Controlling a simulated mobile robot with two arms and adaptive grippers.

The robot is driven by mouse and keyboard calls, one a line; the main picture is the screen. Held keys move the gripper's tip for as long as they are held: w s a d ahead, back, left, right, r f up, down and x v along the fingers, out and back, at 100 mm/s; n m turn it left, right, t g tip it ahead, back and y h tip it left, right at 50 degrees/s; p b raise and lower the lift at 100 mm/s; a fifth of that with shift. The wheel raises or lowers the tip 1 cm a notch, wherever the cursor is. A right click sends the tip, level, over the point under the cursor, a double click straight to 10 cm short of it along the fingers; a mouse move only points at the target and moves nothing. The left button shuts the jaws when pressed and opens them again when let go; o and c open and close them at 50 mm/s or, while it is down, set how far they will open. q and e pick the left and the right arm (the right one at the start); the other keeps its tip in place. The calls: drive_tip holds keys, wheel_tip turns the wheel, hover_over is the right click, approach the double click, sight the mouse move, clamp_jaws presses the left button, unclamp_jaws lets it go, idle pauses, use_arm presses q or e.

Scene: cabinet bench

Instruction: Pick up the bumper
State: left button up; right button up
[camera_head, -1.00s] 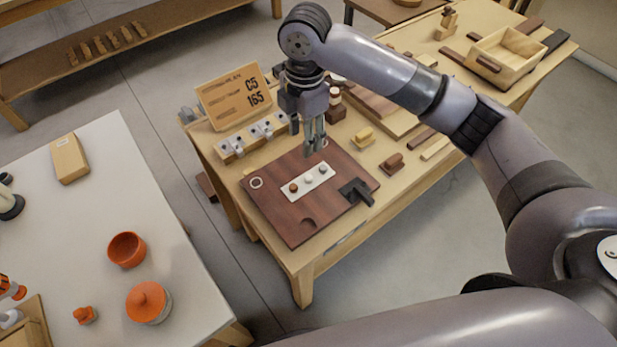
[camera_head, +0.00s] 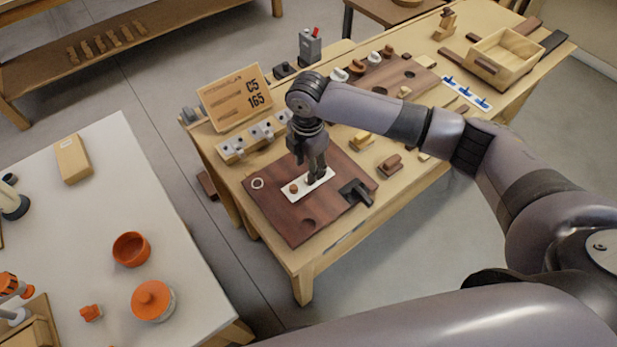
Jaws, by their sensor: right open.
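A white strip (camera_head: 299,193) lies on the dark wooden board (camera_head: 285,215) on the bench. A small brown round piece (camera_head: 293,188) stands at its left end, and the strip's other pieces are mostly hidden behind my right gripper. These small round pieces may be the bumpers; I cannot tell which one is meant. My right gripper (camera_head: 315,179) is open and points down, its fingertips low over the strip's middle and right part. Whether the fingers touch or surround a piece is hidden. My left gripper is not in view.
A black bracket (camera_head: 357,192) sits at the board's right edge. A wooden sign (camera_head: 235,98) and a rack with metal fittings (camera_head: 250,139) stand behind the board. Small blocks (camera_head: 390,165) lie to the right. A separate table (camera_head: 85,215) holds orange pots.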

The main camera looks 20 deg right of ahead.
drive_tip(key=shift+d+f+p, duration=0.15)
drive_tip(key=shift+f+p, duration=0.3)
drive_tip(key=shift+f, duration=1.8)
drive_tip(key=c, duration=0.8)
